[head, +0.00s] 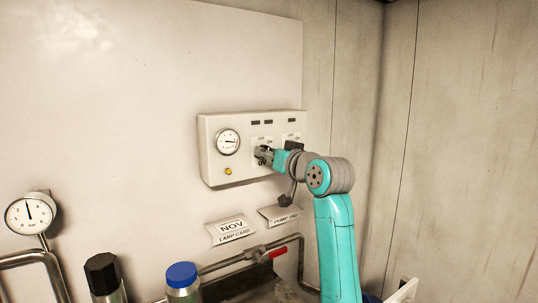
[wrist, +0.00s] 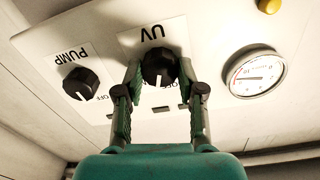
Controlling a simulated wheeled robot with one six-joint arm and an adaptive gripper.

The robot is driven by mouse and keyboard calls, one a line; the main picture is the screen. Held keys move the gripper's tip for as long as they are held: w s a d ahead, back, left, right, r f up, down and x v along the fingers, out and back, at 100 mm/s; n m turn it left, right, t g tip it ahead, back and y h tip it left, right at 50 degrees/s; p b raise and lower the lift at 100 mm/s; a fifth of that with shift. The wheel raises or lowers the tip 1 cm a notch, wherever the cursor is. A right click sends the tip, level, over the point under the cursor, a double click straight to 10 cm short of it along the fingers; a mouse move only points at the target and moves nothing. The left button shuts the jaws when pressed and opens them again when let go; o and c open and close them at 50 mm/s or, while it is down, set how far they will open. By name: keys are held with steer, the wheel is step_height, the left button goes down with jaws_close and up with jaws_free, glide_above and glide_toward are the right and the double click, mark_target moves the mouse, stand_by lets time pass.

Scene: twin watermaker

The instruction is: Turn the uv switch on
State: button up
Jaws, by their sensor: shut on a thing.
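The UV switch is a black rotary knob (wrist: 158,66) under an upside-down UV label (wrist: 152,33) in the wrist view. Its white pointer mark faces the bottom of that view, towards partly covered lettering. I cannot tell whether it stands at OFF or ON. My gripper (wrist: 160,72) is shut on this knob, one finger on each side. In the head view my gripper (head: 264,155) is against the front of the white control box (head: 210,160) and hides the knob.
The pump knob (wrist: 81,84) is left of the UV knob in the wrist view. A round gauge (head: 228,142) and yellow button (head: 228,171) are on the box. Paper cards (head: 231,229), a red-handled valve (head: 277,253) and a blue-capped bottle (head: 182,275) are below.

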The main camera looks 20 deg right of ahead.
steer(key=shift+m, duration=3.7)
steer(key=o, duration=1.2)
steer(key=shift+c, duration=0.2)
steer(key=v, duration=1.2)
steer(key=shift+d+r, duration=0.1)
steer(key=shift+d, duration=0.05)
